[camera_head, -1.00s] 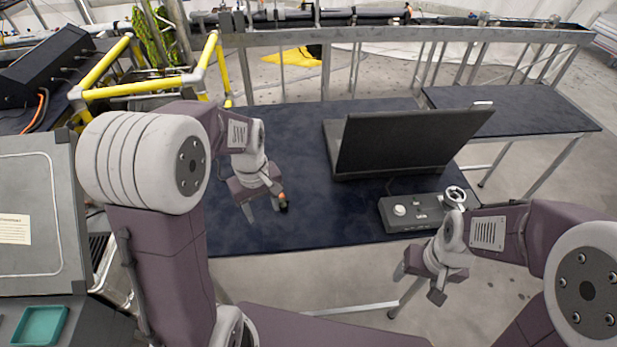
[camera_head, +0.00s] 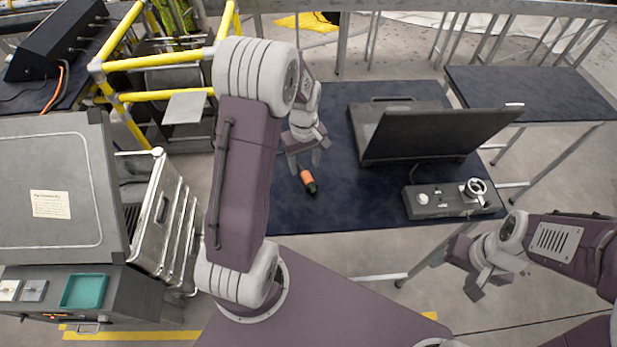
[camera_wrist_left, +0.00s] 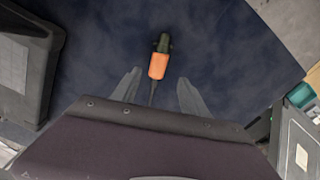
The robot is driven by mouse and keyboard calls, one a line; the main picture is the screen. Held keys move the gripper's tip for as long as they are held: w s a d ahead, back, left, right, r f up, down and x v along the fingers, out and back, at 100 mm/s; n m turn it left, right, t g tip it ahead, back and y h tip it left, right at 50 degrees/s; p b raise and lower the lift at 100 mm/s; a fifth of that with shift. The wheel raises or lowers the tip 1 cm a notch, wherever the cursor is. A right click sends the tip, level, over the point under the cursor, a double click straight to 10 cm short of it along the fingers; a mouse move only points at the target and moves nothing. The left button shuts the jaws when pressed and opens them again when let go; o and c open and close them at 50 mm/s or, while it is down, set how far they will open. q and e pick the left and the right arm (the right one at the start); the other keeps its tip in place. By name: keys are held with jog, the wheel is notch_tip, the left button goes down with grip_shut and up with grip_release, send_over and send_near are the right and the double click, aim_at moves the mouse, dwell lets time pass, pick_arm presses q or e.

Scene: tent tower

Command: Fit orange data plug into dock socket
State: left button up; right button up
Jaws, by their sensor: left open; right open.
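The orange plug with a dark end (camera_head: 308,181) lies on the dark blue table (camera_head: 350,212), left of the laptop-like case. It also shows in the left wrist view (camera_wrist_left: 158,66), with a thin dark cable trailing back between the fingers. My left gripper (camera_head: 304,165) is open and empty, just behind the plug in the head view. In the left wrist view the plug lies ahead of the fingertips, roughly centred between them. My right gripper (camera_head: 462,275) is open and empty, in front of the table at the right. I cannot tell which fixture is the dock socket.
An open black case (camera_head: 425,135) and a grey control box (camera_head: 450,200) stand on the table's right. A black box with orange cables (camera_head: 55,45) is at upper left. A grey case (camera_head: 50,195), a teal tray (camera_head: 84,291) and yellow rails (camera_head: 160,62) are at left.

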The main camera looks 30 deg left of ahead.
aim_at(306, 174)
pick_arm(q)
jog(key=shift+f, duration=0.35)
jog(key=f+p, duration=0.1)
jog(key=f, duration=0.1)
jog(key=f+p, duration=0.1)
jog(key=f, duration=0.1)
jog(key=shift+w+d, duration=0.1)
jog(key=shift+d, duration=0.1)
jog(key=shift+w+a+f, duration=0.1)
jog(key=shift+w+f, duration=0.05)
jog(key=shift+f, duration=0.35)
jog(key=shift+r, duration=0.1)
grip_shut()
